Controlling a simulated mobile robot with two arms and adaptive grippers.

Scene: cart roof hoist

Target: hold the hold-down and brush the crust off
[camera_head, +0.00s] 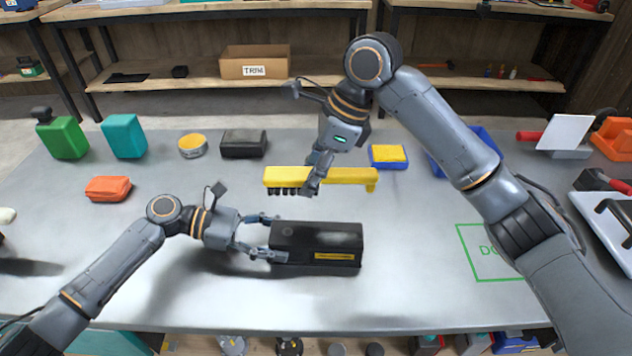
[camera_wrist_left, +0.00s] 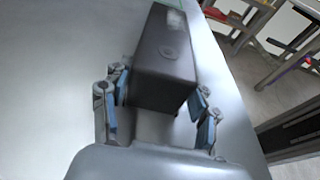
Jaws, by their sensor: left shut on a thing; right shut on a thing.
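The hold-down looks to be the long black block (camera_head: 318,236) with a yellow label on its front side, at the middle front of the table. A pale, greyish crust patch (camera_head: 336,239) shows on its top. My left gripper (camera_head: 270,237) is shut on the block's left end; the left wrist view shows the block (camera_wrist_left: 165,75) between its blue-padded fingers (camera_wrist_left: 158,112). My right gripper (camera_head: 314,183) is shut on a yellow brush (camera_head: 350,175) with dark bristles at its left end. The brush appears behind and above the block, apart from it.
A dark box (camera_head: 243,143), a round tin (camera_head: 193,146) and a yellow-topped blue sponge (camera_head: 388,156) stand farther back. An orange pouch (camera_head: 108,189) lies at left. A green outlined area (camera_head: 490,252) is at right. The table between it and the block is clear.

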